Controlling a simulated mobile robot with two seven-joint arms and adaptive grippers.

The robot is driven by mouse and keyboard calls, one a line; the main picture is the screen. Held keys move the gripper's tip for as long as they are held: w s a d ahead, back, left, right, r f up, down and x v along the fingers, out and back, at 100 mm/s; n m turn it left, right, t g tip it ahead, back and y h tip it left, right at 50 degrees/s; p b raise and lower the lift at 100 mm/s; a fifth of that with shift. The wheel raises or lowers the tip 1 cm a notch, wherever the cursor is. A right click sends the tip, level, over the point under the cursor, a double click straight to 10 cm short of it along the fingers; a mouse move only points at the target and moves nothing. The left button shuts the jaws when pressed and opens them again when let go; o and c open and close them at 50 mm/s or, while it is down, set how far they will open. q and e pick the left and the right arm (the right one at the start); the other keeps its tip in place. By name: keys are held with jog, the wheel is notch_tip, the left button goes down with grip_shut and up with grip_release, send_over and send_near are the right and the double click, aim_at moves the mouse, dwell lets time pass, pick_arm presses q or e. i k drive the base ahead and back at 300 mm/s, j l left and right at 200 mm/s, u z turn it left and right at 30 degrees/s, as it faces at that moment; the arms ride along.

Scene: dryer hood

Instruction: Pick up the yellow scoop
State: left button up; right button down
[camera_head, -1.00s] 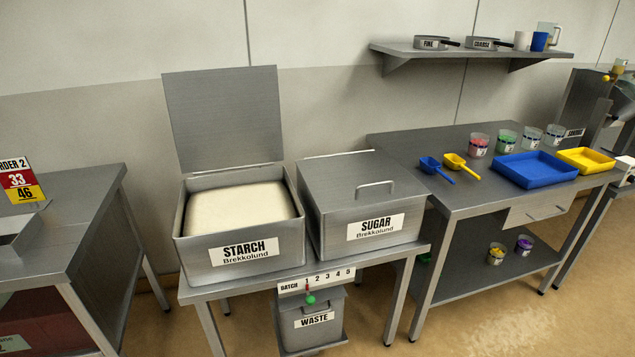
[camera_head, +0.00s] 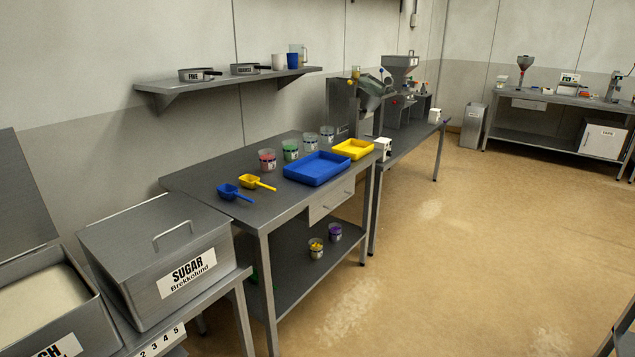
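The yellow scoop (camera_head: 251,182) lies on the grey steel table (camera_head: 215,208) near its left end, with its handle pointing right and toward the front. A blue scoop (camera_head: 230,191) lies just left of it, apart from it. Neither of my grippers shows in the head view.
A blue tray (camera_head: 317,169) and a yellow tray (camera_head: 353,149) stand right of the scoops, with several clear cups (camera_head: 267,160) behind. The closed SUGAR bin (camera_head: 160,255) and open STARCH bin (camera_head: 40,305) are at left. Open floor (camera_head: 440,270) lies right of the table.

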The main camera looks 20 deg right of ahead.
aim_at(249, 181)
jog(key=i+l+u, duration=0.15)
jog(key=u, duration=0.45)
jog(key=i+l+u, duration=0.25)
jog(key=l, duration=0.2)
jog(key=l+u, duration=0.3)
jog(key=i+l+u, duration=0.1)
jog(key=l, duration=0.9)
jog(key=i+l+u, duration=0.15)
jog(key=l, duration=0.9)
